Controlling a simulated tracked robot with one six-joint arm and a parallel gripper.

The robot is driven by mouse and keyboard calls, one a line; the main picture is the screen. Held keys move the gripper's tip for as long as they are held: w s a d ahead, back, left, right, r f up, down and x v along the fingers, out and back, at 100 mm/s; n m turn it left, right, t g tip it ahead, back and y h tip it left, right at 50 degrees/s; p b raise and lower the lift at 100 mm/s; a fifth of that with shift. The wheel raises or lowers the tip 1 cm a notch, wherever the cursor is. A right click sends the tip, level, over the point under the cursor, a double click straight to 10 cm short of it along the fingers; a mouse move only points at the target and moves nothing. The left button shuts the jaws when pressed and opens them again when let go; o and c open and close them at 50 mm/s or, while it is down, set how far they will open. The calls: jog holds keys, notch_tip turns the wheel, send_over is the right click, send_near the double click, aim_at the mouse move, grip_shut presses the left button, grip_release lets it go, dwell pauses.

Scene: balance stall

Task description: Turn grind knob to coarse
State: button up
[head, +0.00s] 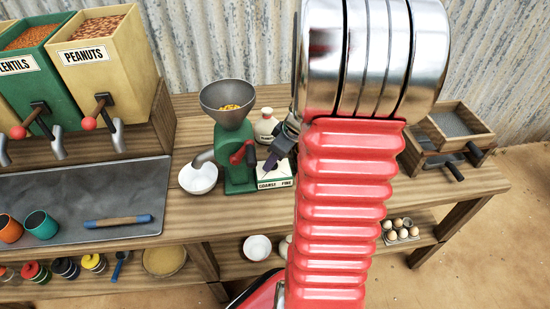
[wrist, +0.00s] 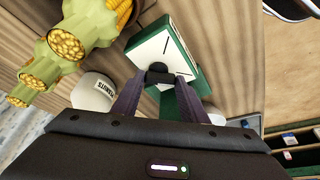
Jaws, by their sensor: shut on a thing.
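The green grinder (head: 237,148) stands on the wooden counter with a grey hopper (head: 228,96) holding yellow grain. A white dial plate (head: 274,183) marked COARSE at left and FINE at right sits beside it on a green block. In the wrist view the dial plate (wrist: 150,48) shows dark marker lines. The dark grind knob (wrist: 158,73) is between my gripper's fingertips. My gripper (wrist: 160,80) is shut on the knob. In the head view my gripper (head: 270,163) is over the plate and hides the knob, so its pointing direction cannot be told.
A white bowl (head: 198,179) is under the grinder spout. A red-handled crank (head: 240,154) is close to the gripper's left. A pale jar (head: 267,126) stands behind. A wooden sieve box (head: 452,133) is at right. My red arm covers the counter's middle.

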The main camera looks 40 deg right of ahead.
jog(key=shift+m, duration=0.5)
jog(key=o, duration=1)
jog(key=shift+o, duration=0.2)
jog(key=shift+r, duration=0.1)
jog(key=a+v, duration=0.1)
jog(key=v, duration=1.2)
jog(key=shift+s+d+r, duration=0.15)
jog(key=shift+d+r, duration=0.1)
jog(key=shift+h, duration=0.3)
